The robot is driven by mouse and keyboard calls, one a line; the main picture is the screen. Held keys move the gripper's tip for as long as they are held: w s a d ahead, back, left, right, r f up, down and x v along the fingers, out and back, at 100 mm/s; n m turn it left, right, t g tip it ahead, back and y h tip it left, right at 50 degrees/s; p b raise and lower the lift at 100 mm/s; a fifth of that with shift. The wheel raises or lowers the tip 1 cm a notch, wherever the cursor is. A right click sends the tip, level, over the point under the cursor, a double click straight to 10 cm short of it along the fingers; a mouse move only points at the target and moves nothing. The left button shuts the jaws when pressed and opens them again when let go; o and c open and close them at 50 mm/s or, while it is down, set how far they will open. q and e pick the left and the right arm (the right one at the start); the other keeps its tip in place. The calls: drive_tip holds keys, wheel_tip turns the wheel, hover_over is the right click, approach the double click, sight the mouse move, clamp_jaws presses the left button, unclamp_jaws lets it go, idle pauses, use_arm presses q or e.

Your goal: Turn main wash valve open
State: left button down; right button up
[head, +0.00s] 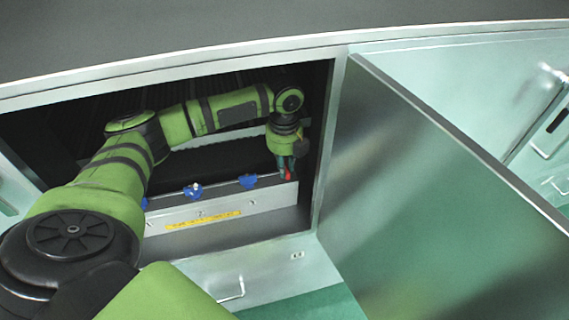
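A row of valves runs along a pipe on a metal panel inside the open cabinet. Blue valve handles show at the middle (194,190) and right of it (248,181), with another partly hidden behind my arm (145,203). A small red handle (288,176) is at the right end of the row. Which one is the main wash valve cannot be read. My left gripper (287,165) points down at the red handle, overlapping it in the head view. Its fingers are small and dark, and whether they grip the handle cannot be told. My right gripper is not in view.
The cabinet's metal frame (340,130) surrounds the opening close to the right of my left wrist. A large open door (430,200) stands to the right. A yellow label strip (203,220) is on the panel below the valves. A drawer handle (232,290) is below.

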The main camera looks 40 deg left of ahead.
use_arm(q)
drive_tip(key=shift+r+n+p, duration=0.15)
drive_tip(key=shift+n+p, duration=0.25)
drive_tip(key=shift+p, duration=0.4)
drive_tip(key=n+p, duration=0.3)
drive_tip(key=shift+d, duration=0.15)
drive_tip(key=shift+n+p, duration=0.7)
drive_tip(key=shift+n, duration=0.3)
drive_tip(key=n, duration=0.2)
drive_tip(key=shift+w+d+n, duration=0.1)
drive_tip(key=shift+n, duration=0.2)
drive_tip(key=n, duration=0.3)
drive_tip(key=shift+w+n, duration=0.1)
drive_tip(key=shift+n, duration=0.3)
drive_tip(key=n, duration=0.5)
drive_tip(key=shift+w+n, duration=0.15)
drive_tip(key=shift+n, duration=0.15)
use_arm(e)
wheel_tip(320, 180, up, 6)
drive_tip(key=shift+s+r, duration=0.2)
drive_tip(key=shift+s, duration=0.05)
